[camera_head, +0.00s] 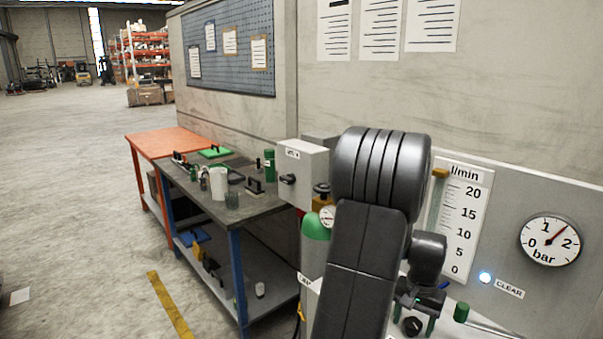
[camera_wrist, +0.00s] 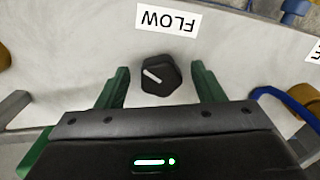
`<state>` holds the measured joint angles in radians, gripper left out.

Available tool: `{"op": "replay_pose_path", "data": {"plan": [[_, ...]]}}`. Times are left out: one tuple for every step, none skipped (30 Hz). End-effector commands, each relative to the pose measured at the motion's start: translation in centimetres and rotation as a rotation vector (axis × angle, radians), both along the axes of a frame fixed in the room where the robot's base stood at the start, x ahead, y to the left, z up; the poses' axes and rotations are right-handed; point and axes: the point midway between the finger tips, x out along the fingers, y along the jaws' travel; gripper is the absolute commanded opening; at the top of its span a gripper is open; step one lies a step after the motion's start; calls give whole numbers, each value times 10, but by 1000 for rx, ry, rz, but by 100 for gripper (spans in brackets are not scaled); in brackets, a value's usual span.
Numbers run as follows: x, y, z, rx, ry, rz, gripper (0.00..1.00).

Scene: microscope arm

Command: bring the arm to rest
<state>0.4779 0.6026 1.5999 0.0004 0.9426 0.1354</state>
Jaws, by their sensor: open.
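My arm rises in the middle of the head view, its dark links hiding part of the panel behind. My gripper (camera_wrist: 163,85) has two green fingers, set wide apart and empty, in the wrist view. A black knob (camera_wrist: 160,75) with a white pointer line shows between the fingers, below a label reading FLOW (camera_wrist: 168,19); I cannot tell how far the fingertips are from it. In the head view my gripper (camera_head: 414,322) is at the lower right, partly hidden by my arm, with the black knob (camera_head: 412,326) near it.
A flow scale (camera_head: 467,215) and a bar gauge (camera_head: 551,241) are on the panel at right, with a lit lamp (camera_head: 485,277) by a CLEAR label.

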Motion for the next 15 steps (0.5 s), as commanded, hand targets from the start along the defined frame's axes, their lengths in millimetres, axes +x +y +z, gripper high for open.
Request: {"op": "replay_pose_path", "data": {"plan": [[2,-1,14,-4,-8,5,62],[2,-1,21,-5,-9,6,62],[2,-1,29,-5,-9,7,62],[1,-1,35,-4,-8,7,62],[2,-1,40,-4,-8,8,62],[1,-1,48,-4,-7,8,62],[1,-1,53,-4,-8,8,62],[2,-1,58,-4,-7,9,62],[1,-1,64,-3,-6,9,62],[1,-1,68,-3,-5,9,62],[1,-1,72,-3,-6,9,62],[1,-1,77,-3,-6,10,62],[1,-1,80,-3,-6,10,62],[1,-1,83,-3,-6,10,62],[1,-1,85,-3,-4,10,62]]}}
